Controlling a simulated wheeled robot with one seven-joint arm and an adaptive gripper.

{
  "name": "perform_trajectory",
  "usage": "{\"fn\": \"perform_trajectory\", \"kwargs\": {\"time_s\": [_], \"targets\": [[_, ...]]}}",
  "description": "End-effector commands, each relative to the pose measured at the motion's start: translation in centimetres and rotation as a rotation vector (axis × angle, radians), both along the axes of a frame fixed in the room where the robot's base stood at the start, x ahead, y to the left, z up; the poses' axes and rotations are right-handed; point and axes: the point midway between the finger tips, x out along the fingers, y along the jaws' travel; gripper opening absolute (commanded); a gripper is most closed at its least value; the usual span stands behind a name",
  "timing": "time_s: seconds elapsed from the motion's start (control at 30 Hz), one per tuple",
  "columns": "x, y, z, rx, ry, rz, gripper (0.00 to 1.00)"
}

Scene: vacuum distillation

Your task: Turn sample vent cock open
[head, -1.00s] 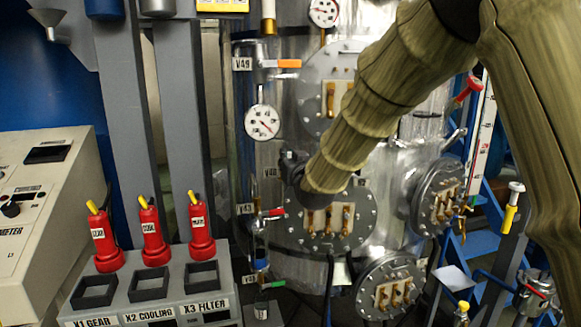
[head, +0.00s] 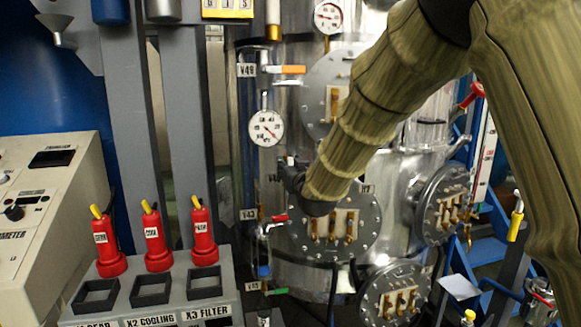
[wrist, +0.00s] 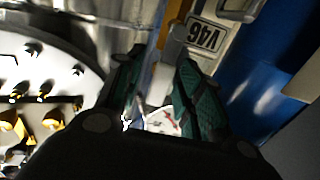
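My gripper (head: 288,165) is in front of the metal tank (head: 300,100), just below the round gauge (head: 266,128). In the wrist view my gripper (wrist: 158,68) shows two green-padded fingers standing apart. A pale bar-like part with an orange-brown stretch (wrist: 161,78) shows in the gap; I cannot tell whether the fingers touch it. No cock is clearly named as the sample vent; my gripper and arm hide much of the spot near V46 in the head view.
An orange-handled valve (head: 287,69) by label V49 (head: 247,63) is above. A red-handled valve (head: 279,218) by label V43 (head: 248,214) is below. A bolted round flange (head: 334,222) is close to the right. A rack with red-bodied tools (head: 155,238) stands at front left.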

Motion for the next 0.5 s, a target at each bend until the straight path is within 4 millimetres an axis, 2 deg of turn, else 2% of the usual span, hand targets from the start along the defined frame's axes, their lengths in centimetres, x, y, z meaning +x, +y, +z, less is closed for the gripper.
{"fn": "perform_trajectory", "kwargs": {"time_s": [0.27, 0.37, 0.5], "targets": [[-0.2, -0.1, 0.2, 0.001, -0.003, 0.0, 0.38], [-1.0, -0.4, 0.2, 0.001, -0.003, 0.0, 0.38], [-3.1, -1.0, 0.2, 0.001, -0.002, -0.001, 0.38]]}}
